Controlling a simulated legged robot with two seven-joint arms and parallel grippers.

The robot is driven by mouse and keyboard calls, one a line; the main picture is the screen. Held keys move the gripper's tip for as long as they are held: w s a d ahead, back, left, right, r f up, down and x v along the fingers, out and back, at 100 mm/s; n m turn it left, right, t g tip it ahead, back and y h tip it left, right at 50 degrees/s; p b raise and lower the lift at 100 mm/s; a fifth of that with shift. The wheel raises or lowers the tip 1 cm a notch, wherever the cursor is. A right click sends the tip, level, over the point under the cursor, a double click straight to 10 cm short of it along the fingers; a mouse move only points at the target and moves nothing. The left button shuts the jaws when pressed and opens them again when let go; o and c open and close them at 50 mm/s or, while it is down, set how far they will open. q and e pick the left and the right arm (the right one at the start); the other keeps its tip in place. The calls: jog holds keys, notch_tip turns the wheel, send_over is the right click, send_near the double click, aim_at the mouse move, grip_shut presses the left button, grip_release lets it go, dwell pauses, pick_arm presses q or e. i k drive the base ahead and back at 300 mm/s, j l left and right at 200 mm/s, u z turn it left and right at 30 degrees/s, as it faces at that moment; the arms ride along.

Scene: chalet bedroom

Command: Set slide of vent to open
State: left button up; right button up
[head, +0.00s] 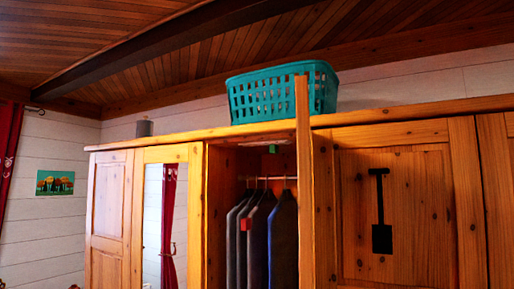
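I cannot pick out the vent or its slide for certain. A small grey fitting with a green part (272,149) sits at the top inside the open wardrobe compartment; it is too small to tell what it is. A black shape (381,210), a narrow upright bar with a short crosspiece above and a square below, shows on the right wardrobe door; I cannot tell what it is. Neither of my grippers is in view.
The wooden wardrobe (350,118) spans the view. Its open door (304,190) stands edge-on towards me. Dark clothes (284,235) hang inside. A teal basket (265,95) and a grey cylinder (144,128) stand on top. A mirror (152,225) is left.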

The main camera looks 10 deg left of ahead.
aim_at(274, 147)
jog(key=i+j+u, duration=0.15)
jog(key=u, duration=0.25)
jog(key=i+j+u, duration=0.1)
jog(key=u, duration=0.25)
jog(key=i+u, duration=0.2)
jog(key=u, duration=0.2)
jog(key=i+j+u, duration=0.1)
jog(key=u, duration=0.3)
jog(key=i+z, duration=0.1)
jog(key=i, duration=0.45)
jog(key=i+j+z, duration=0.1)
jog(key=i, duration=0.45)
